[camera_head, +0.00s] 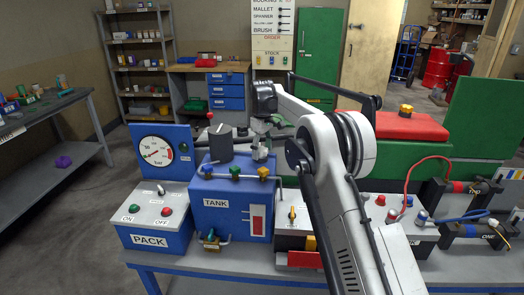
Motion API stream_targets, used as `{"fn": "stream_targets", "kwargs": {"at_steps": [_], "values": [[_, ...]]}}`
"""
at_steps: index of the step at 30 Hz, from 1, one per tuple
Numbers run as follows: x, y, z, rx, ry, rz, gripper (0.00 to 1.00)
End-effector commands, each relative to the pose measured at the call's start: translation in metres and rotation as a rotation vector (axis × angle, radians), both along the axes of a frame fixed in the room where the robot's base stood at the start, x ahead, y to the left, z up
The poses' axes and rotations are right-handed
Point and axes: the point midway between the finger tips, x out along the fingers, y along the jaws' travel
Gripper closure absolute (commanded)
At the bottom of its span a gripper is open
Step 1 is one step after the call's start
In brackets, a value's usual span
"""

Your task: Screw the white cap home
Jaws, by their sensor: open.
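The blue tank (232,192), labelled TANK, stands on the bench at the centre. A dark grey cylindrical fitting (220,144) with a pale mark stands on its top left. I cannot pick out a white cap for certain. My arm reaches up from the lower right and bends over to a dark wrist above the tank's right side. My gripper (262,151) hangs below the wrist, close to the tank's top right. It is open, small in the view and partly lost against the parts behind it. I see nothing held in it.
The PACK box (155,216) and a dial gauge (157,153) stand left of the tank. Small coloured valves (235,171) line the tank's front edge. A red case (413,124) and cabled equipment (462,190) are on the right. My arm hides part of the bench.

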Motion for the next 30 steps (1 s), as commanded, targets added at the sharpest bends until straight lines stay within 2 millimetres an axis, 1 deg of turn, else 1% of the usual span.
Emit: {"fn": "stream_targets", "kwargs": {"at_steps": [2, 3, 14, 15, 17, 20, 23, 24, 25, 26, 30], "values": [[0.0, 0.0, 0.0, 0.0, 0.0, -0.001, 0.38], [0.0, 0.0, 0.0, 0.0, 0.0, -0.002, 0.41], [0.0, 0.0, 0.0, 0.0, 0.0, -0.003, 0.89], [0.0, 0.0, 0.0, 0.0, 0.0, -0.004, 0.91], [0.0, 0.0001, 0.0, 0.0, 0.0, -0.012, 0.91], [-0.0001, 0.0003, -0.0002, 0.0, 0.0, -0.073, 0.91], [-0.0004, 0.0008, -0.0003, 0.0, 0.0, -0.183, 0.91], [-0.0005, 0.001, -0.0003, 0.001, -0.001, -0.229, 0.96], [-0.0005, 0.0011, -0.0003, 0.001, -0.001, -0.263, 0.97], [-0.0006, 0.0012, -0.0004, 0.0, 0.0, -0.296, 1.0], [-0.001, 0.0017, -0.0005, 0.0, 0.0, -0.448, 1.0]]}}
